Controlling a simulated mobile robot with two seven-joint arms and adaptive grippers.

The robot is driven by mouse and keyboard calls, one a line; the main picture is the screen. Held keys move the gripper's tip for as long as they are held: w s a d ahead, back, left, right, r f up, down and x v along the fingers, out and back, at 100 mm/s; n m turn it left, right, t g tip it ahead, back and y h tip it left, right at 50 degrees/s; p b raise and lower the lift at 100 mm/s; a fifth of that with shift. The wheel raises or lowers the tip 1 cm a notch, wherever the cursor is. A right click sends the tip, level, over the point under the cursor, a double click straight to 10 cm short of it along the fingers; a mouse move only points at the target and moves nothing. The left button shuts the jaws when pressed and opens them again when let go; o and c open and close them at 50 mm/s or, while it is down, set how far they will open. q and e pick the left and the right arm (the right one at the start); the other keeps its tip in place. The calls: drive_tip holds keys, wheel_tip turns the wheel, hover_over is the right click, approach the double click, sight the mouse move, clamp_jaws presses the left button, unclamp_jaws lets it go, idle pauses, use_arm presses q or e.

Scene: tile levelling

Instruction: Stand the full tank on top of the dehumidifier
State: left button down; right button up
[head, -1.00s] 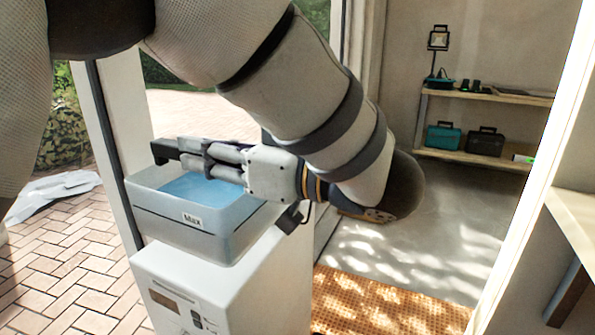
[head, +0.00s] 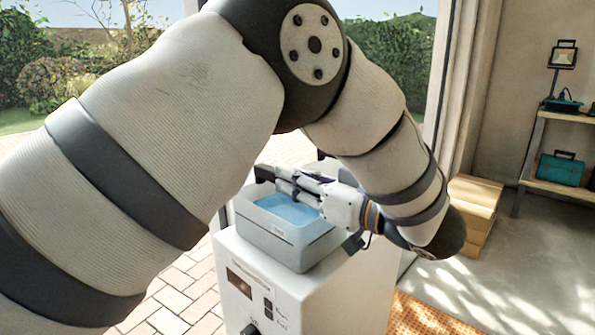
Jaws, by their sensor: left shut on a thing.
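The tank (head: 282,243) is a grey open box with blue water inside. It sits level over the top of the dehumidifier (head: 330,300), a white cabinet with a small display and a dark knob on its front. The tank's underside looks to rest on the cabinet top, but a small gap cannot be ruled out. My left gripper (head: 279,180) reaches in from the right and is shut on the tank near its back rim; its fingers hide part of that rim. My right gripper is not in view.
My left arm hides much of the left and centre. A door frame (head: 445,75) stands behind the dehumidifier. A stepped wooden block (head: 475,217) is to the right. A shelf at right holds a teal toolbox (head: 560,169). An orange mat (head: 430,316) lies on the floor.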

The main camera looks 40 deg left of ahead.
use_arm(q)
drive_tip(key=shift+r, duration=0.1)
drive_tip(key=c, duration=1.9)
unclamp_jaws()
drive_tip(key=shift+f, duration=0.2)
drive_tip(key=o, duration=0.4)
drive_tip(key=shift+d+r, duration=0.1)
drive_tip(key=shift+r, duration=0.05)
drive_tip(key=d, duration=0.8)
drive_tip(key=s+d, duration=0.1)
drive_tip(key=d, duration=0.3)
